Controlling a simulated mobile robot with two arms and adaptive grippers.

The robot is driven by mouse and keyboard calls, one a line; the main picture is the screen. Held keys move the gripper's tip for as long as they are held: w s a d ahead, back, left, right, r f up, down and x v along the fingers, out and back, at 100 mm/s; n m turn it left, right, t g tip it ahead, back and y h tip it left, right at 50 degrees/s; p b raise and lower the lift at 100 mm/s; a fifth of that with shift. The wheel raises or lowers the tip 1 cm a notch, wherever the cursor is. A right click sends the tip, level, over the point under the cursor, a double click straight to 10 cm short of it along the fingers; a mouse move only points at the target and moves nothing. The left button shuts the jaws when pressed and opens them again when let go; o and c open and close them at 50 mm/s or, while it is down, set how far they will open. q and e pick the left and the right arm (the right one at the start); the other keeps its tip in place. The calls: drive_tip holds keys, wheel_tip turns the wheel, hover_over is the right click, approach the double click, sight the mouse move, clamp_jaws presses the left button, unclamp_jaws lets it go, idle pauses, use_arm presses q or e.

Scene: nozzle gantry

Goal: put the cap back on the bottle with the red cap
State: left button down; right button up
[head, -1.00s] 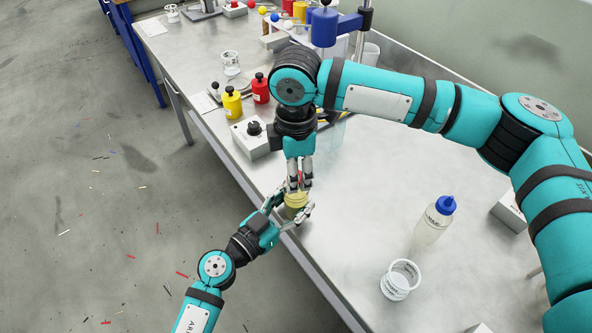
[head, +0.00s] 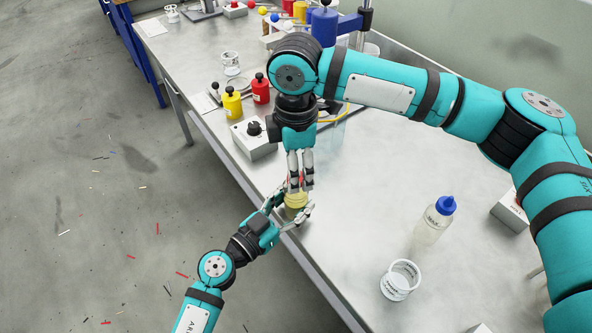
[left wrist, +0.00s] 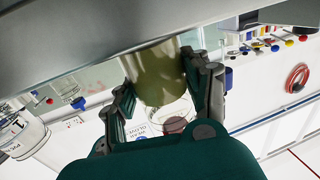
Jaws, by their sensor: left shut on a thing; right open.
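A yellow-green bottle (head: 296,200) stands near the table's front edge. My left gripper (head: 291,208) is shut around its body from the side. The left wrist view shows the bottle (left wrist: 158,75) between the left fingers. My right gripper (head: 300,187) points down right above the bottle, with its fingers open at the bottle's top. A bit of red (head: 303,179), seemingly the red cap, shows at the right fingers, which mostly hide it. I cannot tell how the cap sits on the neck.
A bottle with a blue cap (head: 434,222) and an empty clear beaker (head: 400,280) stand to the right on the table. A grey box with a black knob (head: 254,138), a yellow bottle (head: 232,103) and a red bottle (head: 261,89) stand behind. Bare table lies right of the grippers.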

wheel_tip(320, 180, up, 10)
idle(0.3)
drive_tip(key=shift+r, duration=0.1)
use_arm(q)
drive_tip(key=c, duration=0.5)
unclamp_jaws()
drive_tip(key=shift+s+a, duration=0.1)
drive_tip(key=v, duration=1.1)
drive_tip(key=shift+s+a, duration=0.25)
drive_tip(key=shift+s, duration=0.05)
